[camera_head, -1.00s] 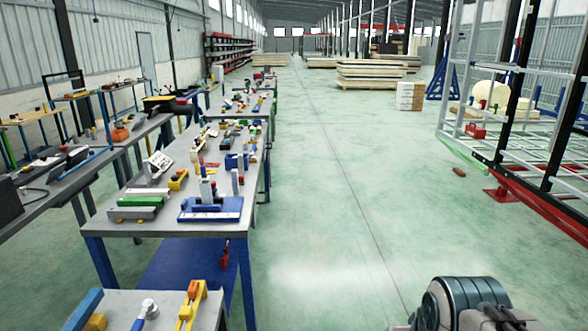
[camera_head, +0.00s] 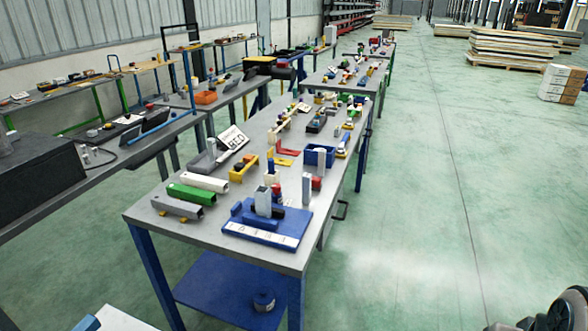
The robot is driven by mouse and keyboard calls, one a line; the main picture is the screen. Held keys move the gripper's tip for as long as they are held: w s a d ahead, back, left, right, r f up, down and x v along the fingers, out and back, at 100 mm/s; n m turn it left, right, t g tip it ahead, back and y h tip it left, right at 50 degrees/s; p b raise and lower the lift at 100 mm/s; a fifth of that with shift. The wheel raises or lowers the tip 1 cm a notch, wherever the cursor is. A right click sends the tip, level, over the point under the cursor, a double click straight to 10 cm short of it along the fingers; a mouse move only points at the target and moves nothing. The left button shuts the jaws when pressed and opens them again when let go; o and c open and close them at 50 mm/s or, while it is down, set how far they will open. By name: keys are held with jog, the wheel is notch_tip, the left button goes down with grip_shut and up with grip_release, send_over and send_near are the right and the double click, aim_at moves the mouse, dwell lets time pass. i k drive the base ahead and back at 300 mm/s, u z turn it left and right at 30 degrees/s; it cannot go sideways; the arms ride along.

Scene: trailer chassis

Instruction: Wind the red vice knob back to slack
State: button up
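I cannot single out the red vice knob for certain. Small red parts show on the near grey workbench (camera_head: 150,222). One red piece (camera_head: 316,183) is beside an upright grey block (camera_head: 306,188), and another red piece (camera_head: 276,190) is behind the blue fixture (camera_head: 262,234). The blue fixture has a white labelled strip along its front and a grey upright block (camera_head: 263,202) on it. My gripper is not in view; only a dark rounded part of my own arm shows at the bottom right corner.
Green, white and grey bars (camera_head: 190,194) lie at the bench's left, near a white sign (camera_head: 232,138). A blue bin (camera_head: 320,156) stands farther back. Another bench (camera_head: 120,135) runs along the left. The green floor (camera_head: 430,220) to the right is clear; pallet stacks (camera_head: 515,50) stand far off.

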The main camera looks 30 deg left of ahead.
aim_at(277, 187)
jog(key=i, duration=2.3)
jog(key=u, duration=3.15)
jog(key=i, duration=0.35)
jog(key=z, duration=0.5)
